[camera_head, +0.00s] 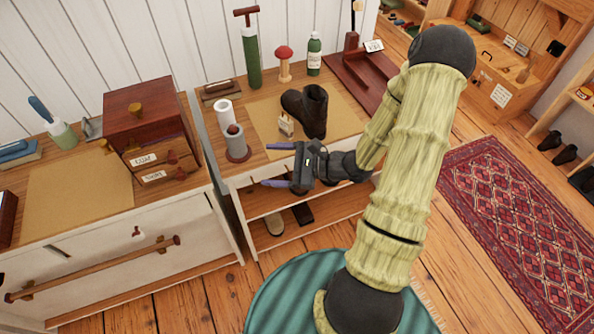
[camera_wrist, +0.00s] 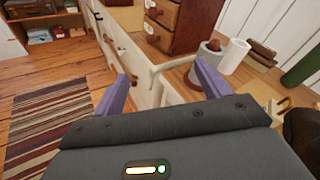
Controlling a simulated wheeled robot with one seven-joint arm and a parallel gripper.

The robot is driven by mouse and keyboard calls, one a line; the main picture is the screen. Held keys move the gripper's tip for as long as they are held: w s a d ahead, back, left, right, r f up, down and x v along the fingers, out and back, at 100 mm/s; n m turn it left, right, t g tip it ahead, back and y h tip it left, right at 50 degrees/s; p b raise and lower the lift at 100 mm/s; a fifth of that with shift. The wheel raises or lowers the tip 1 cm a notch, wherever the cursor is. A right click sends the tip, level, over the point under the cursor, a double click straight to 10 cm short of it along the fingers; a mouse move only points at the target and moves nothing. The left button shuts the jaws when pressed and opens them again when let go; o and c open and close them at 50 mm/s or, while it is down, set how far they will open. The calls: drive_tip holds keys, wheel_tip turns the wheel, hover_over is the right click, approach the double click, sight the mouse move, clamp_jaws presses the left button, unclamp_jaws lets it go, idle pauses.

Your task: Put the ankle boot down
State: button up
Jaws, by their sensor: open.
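My gripper (camera_head: 271,164) is open and empty, in front of the worktop's near edge, apart from the boot. Its purple fingers spread to the left in the head view. They also show wide apart in the wrist view (camera_wrist: 160,88), with nothing between them.
A grey cylinder (camera_head: 236,146), a white roll (camera_head: 224,113) and a small wooden item (camera_head: 286,125) stand near the boot. A green pump (camera_head: 250,60), mushroom form (camera_head: 284,65) and green bottle (camera_head: 314,57) stand behind. A wooden drawer box (camera_head: 140,112) is at left.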

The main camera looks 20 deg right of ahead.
drive_tip(key=s+a+n+g+h, duration=0.3)
drive_tip(key=s+n+g+h, duration=0.3)
drive_tip(key=s+n+g, duration=0.5)
drive_tip(key=w+d+r+n+t+h, duration=0.1)
drive_tip(key=d+r+n+t+h, duration=0.3)
drive_tip(key=r+n+h, duration=0.3)
drive_tip(key=shift+w+d+r+n+t+h, duration=0.2)
drive_tip(key=shift+d+n+t+h, duration=0.15)
drive_tip(key=shift+n+t, duration=0.55)
